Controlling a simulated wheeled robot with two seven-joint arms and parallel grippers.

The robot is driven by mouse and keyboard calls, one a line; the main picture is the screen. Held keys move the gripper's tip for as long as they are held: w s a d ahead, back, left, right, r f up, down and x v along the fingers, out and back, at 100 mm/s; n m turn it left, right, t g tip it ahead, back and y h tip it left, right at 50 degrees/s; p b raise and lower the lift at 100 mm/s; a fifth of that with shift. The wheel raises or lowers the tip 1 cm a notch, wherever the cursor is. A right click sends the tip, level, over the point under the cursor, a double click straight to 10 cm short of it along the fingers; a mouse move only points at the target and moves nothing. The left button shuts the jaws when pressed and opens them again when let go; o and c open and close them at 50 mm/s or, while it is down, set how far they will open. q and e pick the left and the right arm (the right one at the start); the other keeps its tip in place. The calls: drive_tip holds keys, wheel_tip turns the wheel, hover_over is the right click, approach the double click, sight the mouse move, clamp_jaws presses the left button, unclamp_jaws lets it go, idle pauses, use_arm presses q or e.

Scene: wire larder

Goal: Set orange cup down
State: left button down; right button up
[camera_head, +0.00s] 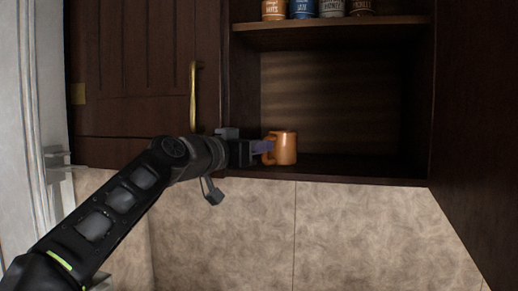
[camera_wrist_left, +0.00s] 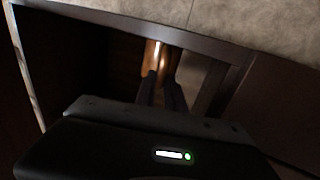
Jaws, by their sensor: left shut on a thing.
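The orange cup (camera_head: 285,148) is at the left end of the lower shelf (camera_head: 350,170) of the open dark cabinet. My left gripper (camera_head: 266,147) reaches in from the left and is shut on the cup at its left side. The cup looks upright, at about the height of the shelf board. I cannot tell whether its base touches the board. In the left wrist view the cup (camera_wrist_left: 155,55) shows as an orange shape between the fingertips (camera_wrist_left: 161,80). My right gripper is not in view.
An upper shelf (camera_head: 330,25) holds several cans (camera_head: 303,9). The lower shelf is clear to the right of the cup. A closed cabinet door (camera_head: 145,70) with a brass handle (camera_head: 194,95) stands at the left. Beige wall tiles (camera_head: 300,230) lie below the cabinet.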

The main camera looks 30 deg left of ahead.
use_arm(q)
drive_tip(key=c, duration=1.9)
unclamp_jaws()
drive_tip(key=shift+f, duration=0.15)
drive_tip(key=o, duration=0.5)
drive_tip(key=shift+r, duration=0.25)
drive_tip(key=shift+s+f, duration=0.15)
drive_tip(key=shift+s, duration=0.1)
drive_tip(key=s+a+b, duration=0.1)
drive_tip(key=s+b, duration=0.3)
drive_tip(key=s, duration=0.7)
drive_tip(key=shift+s+a, duration=0.15)
drive_tip(key=shift+a, duration=0.2)
